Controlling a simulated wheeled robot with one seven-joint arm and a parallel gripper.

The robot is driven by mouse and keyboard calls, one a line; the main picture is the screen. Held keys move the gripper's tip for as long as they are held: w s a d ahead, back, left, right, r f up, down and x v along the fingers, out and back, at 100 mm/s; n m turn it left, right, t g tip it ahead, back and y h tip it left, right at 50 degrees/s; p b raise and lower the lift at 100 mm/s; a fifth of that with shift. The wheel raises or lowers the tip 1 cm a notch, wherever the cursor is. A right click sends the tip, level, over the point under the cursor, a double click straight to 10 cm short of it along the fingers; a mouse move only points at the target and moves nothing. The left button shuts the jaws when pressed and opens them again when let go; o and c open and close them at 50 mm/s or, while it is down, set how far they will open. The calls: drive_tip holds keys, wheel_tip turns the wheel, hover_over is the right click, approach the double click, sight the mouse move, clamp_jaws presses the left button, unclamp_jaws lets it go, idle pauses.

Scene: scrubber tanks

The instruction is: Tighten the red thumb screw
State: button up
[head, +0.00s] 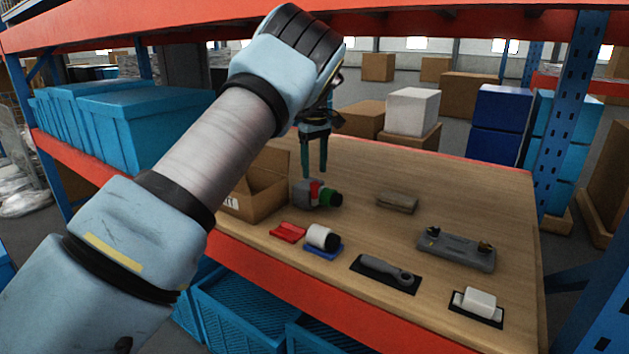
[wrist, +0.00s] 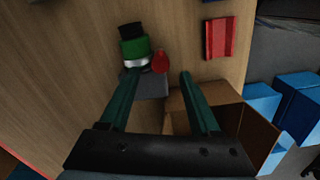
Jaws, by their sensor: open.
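The red thumb screw (head: 316,188) sits on the side of a grey fitting (head: 302,193) with a green collar (head: 329,197) and a black end. The fitting lies on the wooden shelf top next to an open cardboard box. My gripper (head: 315,174) points down above the fitting, its two dark green fingers apart and empty. In the wrist view the red screw (wrist: 160,62) appears between and just beyond the fingertips of my gripper (wrist: 158,74). The grey body (wrist: 148,84) shows between the fingers. Contact between fingers and screw is not visible.
The open cardboard box (head: 241,207) stands left of the fitting. A red holder (head: 288,232), a white cylinder (head: 322,237), a grey wrench-like tool (head: 386,272), a brown block (head: 397,203) and a grey bracket (head: 457,250) lie around. The right back of the shelf is clear.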

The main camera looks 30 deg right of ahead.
sight(315, 183)
drive_tip(key=shift+r+b, duration=0.4)
drive_tip(key=shift+r, duration=1.55)
